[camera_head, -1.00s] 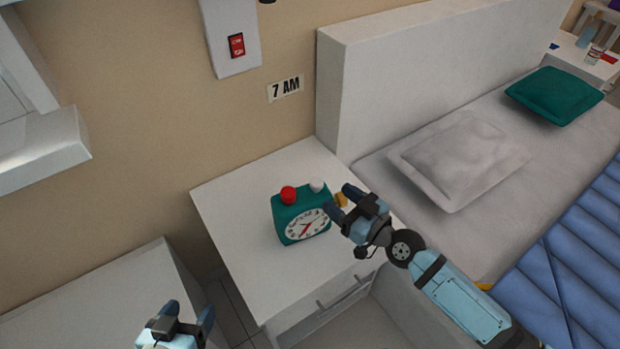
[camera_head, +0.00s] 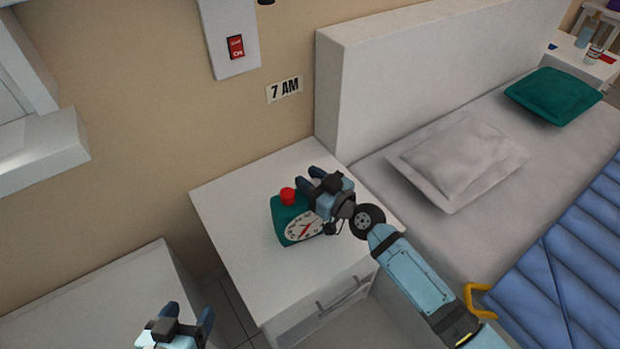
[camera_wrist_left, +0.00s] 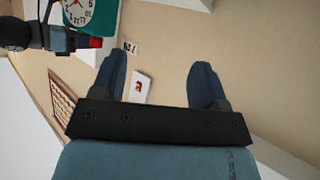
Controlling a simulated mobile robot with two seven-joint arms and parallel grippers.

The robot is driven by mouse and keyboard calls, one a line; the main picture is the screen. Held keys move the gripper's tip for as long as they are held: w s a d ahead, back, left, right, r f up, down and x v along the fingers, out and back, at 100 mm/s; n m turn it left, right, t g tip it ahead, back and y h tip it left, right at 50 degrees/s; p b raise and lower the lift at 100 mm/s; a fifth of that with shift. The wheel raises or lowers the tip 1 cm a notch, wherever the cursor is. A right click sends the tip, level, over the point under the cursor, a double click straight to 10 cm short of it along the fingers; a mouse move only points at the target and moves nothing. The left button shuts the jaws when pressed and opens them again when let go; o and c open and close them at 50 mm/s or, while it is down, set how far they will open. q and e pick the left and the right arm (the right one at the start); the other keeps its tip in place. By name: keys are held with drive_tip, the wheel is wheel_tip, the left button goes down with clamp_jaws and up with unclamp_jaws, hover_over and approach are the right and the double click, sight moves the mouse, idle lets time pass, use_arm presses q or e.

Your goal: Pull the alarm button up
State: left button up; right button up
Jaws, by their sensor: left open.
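A teal alarm clock (camera_head: 285,219) with a white dial stands on the white nightstand (camera_head: 240,220). A red button (camera_head: 288,196) is on its top left. The white knob on its top right is hidden behind my right gripper (camera_head: 310,178). The right gripper is over the clock's right side, its fingers apart; contact cannot be told. My left gripper (camera_head: 189,325) is open and empty at the lower left, away from the clock. In the left wrist view its fingers (camera_wrist_left: 157,85) are spread, and the clock (camera_wrist_left: 104,18) shows inverted at the top left.
A bed with a white headboard (camera_head: 400,60) and pillows stands right of the nightstand. The wall holds a red switch (camera_head: 236,47) and a "7 AM" sign (camera_head: 284,89). A white cabinet (camera_head: 110,290) is at the lower left. The nightstand's left top is clear.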

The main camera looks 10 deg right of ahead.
clamp_jaws()
drive_tip(key=shift+r+p, duration=0.6)
drive_tip(key=shift+r, duration=0.4)
drive_tip(key=o, duration=0.6)
unclamp_jaws()
use_arm(q)
drive_tip(key=shift+a+r, duration=0.1)
drive_tip(key=shift+a, duration=0.05)
